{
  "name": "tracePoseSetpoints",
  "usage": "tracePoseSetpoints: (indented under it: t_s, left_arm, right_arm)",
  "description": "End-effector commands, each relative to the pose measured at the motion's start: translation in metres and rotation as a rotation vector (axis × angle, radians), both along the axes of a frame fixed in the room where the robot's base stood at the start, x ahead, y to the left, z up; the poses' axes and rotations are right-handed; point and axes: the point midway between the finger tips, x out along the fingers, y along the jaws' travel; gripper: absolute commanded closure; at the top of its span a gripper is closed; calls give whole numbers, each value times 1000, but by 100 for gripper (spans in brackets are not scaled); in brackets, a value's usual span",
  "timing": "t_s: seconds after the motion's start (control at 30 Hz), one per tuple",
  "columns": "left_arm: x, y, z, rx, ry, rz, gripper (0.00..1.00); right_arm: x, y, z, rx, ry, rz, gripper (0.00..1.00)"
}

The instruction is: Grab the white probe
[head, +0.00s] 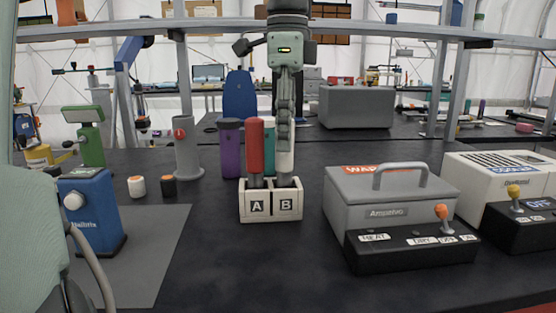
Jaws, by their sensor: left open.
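The white probe (289,162) stands upright in the slot marked B of a small white holder (270,212) in the middle of the bench. A red probe (255,150) stands in the slot marked A beside it. My left gripper (283,142) points straight down over slot B, seen edge-on. It is open, and its fingers overlap the upper part of the white probe in the picture, hiding some of it. I cannot tell whether they touch the probe. My right gripper is not in view.
A grey box with a handle (385,190) and black control panel stands right of the holder, a white device (500,170) farther right. A purple bottle (230,148) stands behind the holder. A blue device (92,212) is at left. The bench (270,275) before the holder is clear.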

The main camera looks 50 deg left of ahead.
Motion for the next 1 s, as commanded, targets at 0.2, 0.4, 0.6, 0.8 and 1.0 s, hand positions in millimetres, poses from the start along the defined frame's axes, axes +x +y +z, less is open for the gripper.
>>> tracePoseSetpoints:
  t_s: [0.2,0.4,0.6,0.8,1.0]
  left_arm:
    - [0,1,-29,-6,1,-3,48]
    - [1,1,-55,-4,-1,-3,48]
    - [1,1,-59,-3,-3,-3,48]
    - [1,1,-58,-3,-3,-3,63]
    - [1,1,-58,-3,-3,-3,88]
  right_arm:
    - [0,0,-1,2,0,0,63]
    - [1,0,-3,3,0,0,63]
    - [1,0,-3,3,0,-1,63]
    - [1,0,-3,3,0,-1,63]
    - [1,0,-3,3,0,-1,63]
